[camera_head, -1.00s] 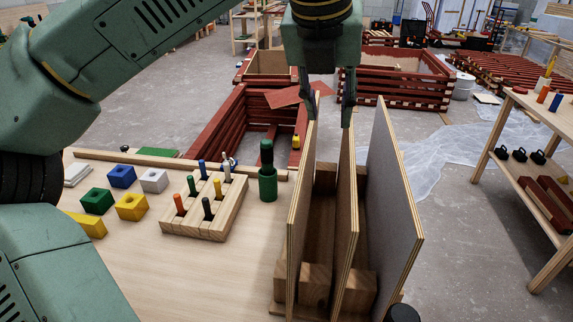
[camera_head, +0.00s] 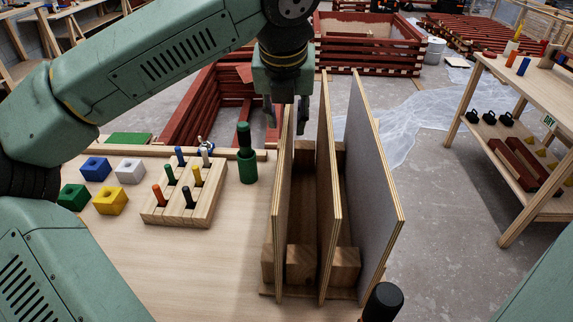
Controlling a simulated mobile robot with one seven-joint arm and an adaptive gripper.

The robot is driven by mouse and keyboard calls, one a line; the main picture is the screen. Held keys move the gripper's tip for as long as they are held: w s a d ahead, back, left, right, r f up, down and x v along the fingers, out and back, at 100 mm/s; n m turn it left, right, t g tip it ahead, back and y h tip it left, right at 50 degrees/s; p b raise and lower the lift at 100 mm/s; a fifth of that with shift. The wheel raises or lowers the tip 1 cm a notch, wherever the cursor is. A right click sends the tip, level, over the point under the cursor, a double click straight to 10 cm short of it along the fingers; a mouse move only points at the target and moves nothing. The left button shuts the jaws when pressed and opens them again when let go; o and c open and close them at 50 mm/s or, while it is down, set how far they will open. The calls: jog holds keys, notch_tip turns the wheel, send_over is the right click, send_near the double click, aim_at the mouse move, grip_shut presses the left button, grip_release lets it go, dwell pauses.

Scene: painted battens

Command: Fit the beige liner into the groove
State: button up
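Three tall thin plywood panels stand upright on a wooden base: a left panel (camera_head: 281,190), a middle panel (camera_head: 327,190) and a right panel (camera_head: 368,190). Wooden blocks (camera_head: 301,264) sit between them, with deep narrow gaps (camera_head: 303,205) separating the panels. I cannot tell which piece is the beige liner or which gap is the groove. My gripper (camera_head: 286,113) points down at the far upper end of the left panel. Its two fingers are apart, one on each side of that panel's far top corner as seen here; I see no contact.
On the table left of the panels are a green cup with a dark green peg (camera_head: 247,165), a wooden peg block (camera_head: 187,192) and several coloured blocks (camera_head: 111,201). A black knob (camera_head: 383,301) stands at the front. Red batten crates (camera_head: 368,45) lie beyond.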

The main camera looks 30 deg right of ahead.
jog(key=shift+w+d+f, duration=0.1)
jog(key=shift+w+f, duration=0.05)
jog(key=shift+f, duration=0.4)
jog(key=shift+c, duration=0.6)
grip_shut()
jog(key=shift+r, duration=0.1)
